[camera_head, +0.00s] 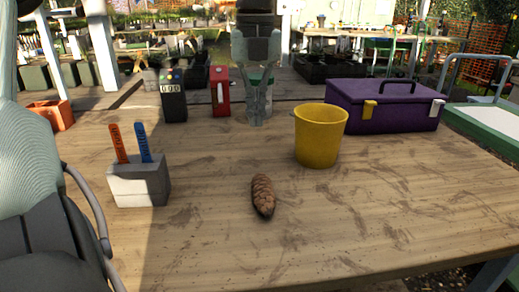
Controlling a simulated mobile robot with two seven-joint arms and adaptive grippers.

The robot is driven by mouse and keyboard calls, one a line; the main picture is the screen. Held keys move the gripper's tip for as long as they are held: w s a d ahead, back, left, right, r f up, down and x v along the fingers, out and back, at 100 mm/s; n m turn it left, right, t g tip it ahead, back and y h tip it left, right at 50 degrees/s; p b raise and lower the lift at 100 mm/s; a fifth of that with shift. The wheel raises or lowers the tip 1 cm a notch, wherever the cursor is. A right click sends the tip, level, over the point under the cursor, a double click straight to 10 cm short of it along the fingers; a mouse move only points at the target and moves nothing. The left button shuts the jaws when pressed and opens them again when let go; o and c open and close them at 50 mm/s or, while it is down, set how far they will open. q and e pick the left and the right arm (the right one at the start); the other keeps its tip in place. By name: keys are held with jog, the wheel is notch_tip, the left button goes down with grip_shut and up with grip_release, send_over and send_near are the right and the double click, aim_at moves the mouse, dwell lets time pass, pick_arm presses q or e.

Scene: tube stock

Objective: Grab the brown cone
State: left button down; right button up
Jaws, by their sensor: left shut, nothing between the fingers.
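The brown cone (262,195) lies on its side on the wooden table, near the middle and towards the front edge. It is fully visible and nothing touches it. My left gripper (256,118) points down in the upper middle of the view, beyond the cone and apart from it. Its fingertips are together and hold nothing. My right gripper is not in view.
A yellow pot (320,138) stands right of and behind the cone. A purple toolbox (384,112) is at the back right. A grey block (140,186) with orange and blue sticks stands at left. Black (173,98) and red (219,94) items stand behind. Front right table is clear.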

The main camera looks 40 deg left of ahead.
aim_at(256, 168)
pick_arm(q)
notch_tip(256, 168, down, 10)
jog(key=shift+s+d+f, duration=0.1)
jog(key=shift+s, duration=0.05)
jog(key=shift+s+d+r+p, duration=0.1)
jog(key=shift+s+d+p, duration=0.05)
jog(key=shift+s+d, duration=0.3)
jog(key=shift+s+d+r+p, duration=0.15)
jog(key=shift+s+d, duration=0.1)
jog(key=shift+d, duration=0.3)
jog(key=shift+s+d+f, duration=0.1)
jog(key=shift+s+d, duration=0.35)
jog(key=shift+d, duration=0.05)
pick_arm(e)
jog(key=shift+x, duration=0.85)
pick_arm(q)
jog(key=shift+s, duration=0.1)
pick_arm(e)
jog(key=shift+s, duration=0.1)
